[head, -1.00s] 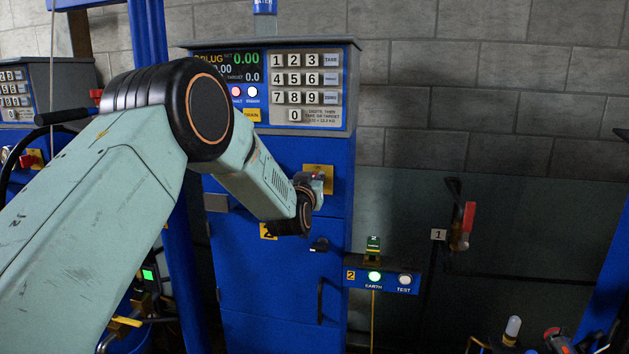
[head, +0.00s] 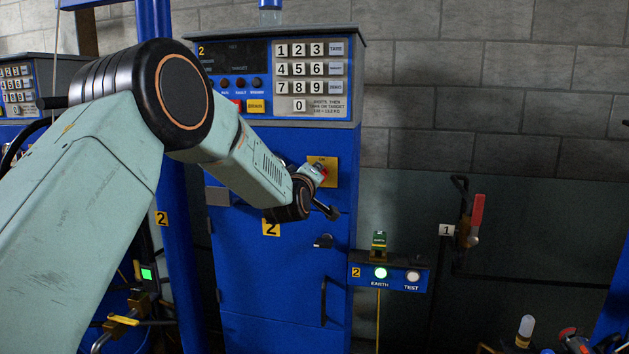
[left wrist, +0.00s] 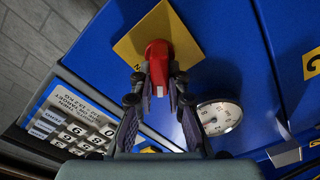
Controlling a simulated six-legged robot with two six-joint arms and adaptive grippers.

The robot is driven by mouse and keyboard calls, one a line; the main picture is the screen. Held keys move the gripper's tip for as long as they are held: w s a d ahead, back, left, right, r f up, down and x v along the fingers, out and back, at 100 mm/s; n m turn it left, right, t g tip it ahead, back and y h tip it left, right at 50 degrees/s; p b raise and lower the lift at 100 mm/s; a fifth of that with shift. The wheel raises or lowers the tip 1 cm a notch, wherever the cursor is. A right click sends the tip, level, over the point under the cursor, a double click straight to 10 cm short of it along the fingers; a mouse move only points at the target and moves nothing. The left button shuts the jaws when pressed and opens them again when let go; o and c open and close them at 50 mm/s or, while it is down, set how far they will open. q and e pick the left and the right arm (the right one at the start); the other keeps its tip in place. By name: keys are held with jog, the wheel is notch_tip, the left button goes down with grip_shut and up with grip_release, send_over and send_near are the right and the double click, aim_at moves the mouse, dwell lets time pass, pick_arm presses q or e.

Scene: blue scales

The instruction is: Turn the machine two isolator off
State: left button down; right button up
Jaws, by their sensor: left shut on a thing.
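The machine two isolator is a red knob (left wrist: 158,60) on a yellow plate (left wrist: 186,38) on the front of a blue cabinet marked 2. In the left wrist view, my left gripper (left wrist: 159,80) is shut on the red knob, a finger on each side. In the head view the yellow plate (head: 329,166) shows behind my left gripper (head: 318,176), which hides most of the knob. The lettering on the plate is mostly covered, so I cannot read the knob's setting. The display (head: 233,57) above is dark apart from faint print. My right gripper is in neither view.
A white keypad (head: 310,75) sits above the isolator. A round gauge (left wrist: 219,117) is beside my gripper in the wrist view. An earth and test box (head: 388,276) with a green lamp is at the cabinet's right. A red-handled valve (head: 475,215) is further right.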

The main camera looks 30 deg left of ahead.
pick_arm(q)
jog(key=n+b, duration=0.1)
jog(key=n, duration=0.1)
jog(key=n+b, duration=0.2)
jog(key=shift+a+f, duration=0.1)
jog(key=shift+f, duration=0.25)
jog(key=n+b, duration=0.2)
jog(key=shift+n, duration=0.4)
jog(key=shift+n+b, duration=0.3)
jog(key=shift+r, duration=0.1)
jog(key=c, duration=1.7)
grip_release()
jog(key=o, duration=0.4)
jog(key=shift+w+f, duration=0.15)
jog(key=shift+f, duration=0.05)
jog(key=shift+s, duration=0.2)
